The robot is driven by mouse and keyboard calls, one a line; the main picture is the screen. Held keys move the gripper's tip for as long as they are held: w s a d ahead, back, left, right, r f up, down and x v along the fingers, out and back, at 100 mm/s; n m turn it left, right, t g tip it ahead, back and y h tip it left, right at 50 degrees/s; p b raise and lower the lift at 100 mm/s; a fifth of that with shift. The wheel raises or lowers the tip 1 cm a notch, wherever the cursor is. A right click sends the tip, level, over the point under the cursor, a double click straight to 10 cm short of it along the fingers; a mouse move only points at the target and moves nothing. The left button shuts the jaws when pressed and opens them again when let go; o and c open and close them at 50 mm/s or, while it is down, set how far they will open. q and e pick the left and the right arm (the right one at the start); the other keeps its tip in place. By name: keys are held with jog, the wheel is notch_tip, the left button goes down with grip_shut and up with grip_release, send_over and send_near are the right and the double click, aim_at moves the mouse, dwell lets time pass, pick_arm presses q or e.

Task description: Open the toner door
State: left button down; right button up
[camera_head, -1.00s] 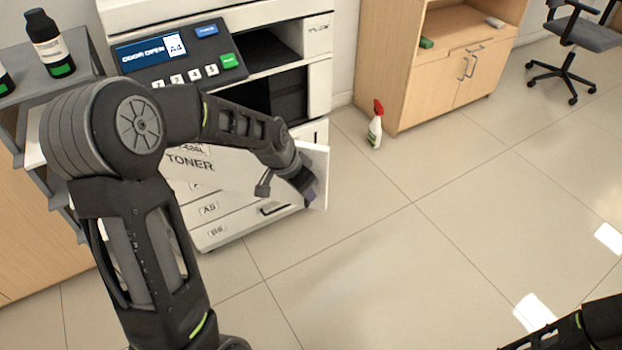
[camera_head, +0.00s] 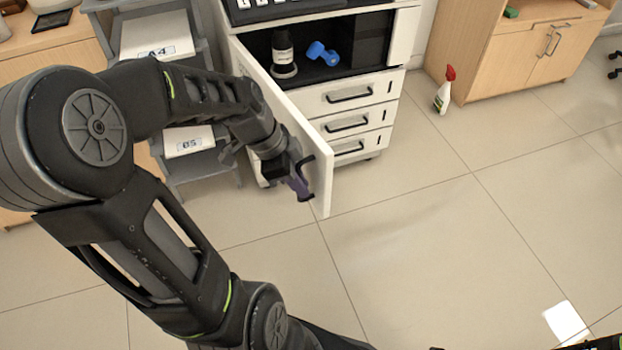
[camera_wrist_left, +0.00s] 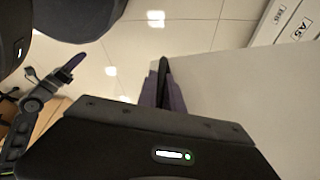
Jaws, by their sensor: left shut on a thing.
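The toner door (camera_head: 308,135) is a white panel, swung out from the printer (camera_head: 392,90) and standing open. Its dark handle (camera_head: 304,165) is near the free edge. My left gripper (camera_head: 298,184) is shut on that handle. In the left wrist view my left gripper (camera_wrist_left: 163,85) has its purple fingers around the dark handle, beside the pale door face (camera_wrist_left: 235,95). Inside the open bay are a black-and-white bottle (camera_head: 283,58) and a blue part (camera_head: 322,53). My right gripper (camera_wrist_left: 68,70) shows small in the left wrist view; its jaw opening is unclear.
Drawers (camera_head: 347,124) with dark handles lie below the bay. A grey shelf rack (camera_head: 205,172) with paper stands left of the printer. A spray bottle (camera_head: 444,92) stands on the floor by a wooden cabinet (camera_head: 510,50). The floor (camera_head: 430,240) in front is clear.

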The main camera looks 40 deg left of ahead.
pick_arm(q)
jog(key=c, duration=1.8)
grip_release()
jog(key=shift+o, duration=0.2)
jog(key=p+v, duration=0.1)
jog(key=v, duration=0.7)
jog(key=shift+p, duration=0.35)
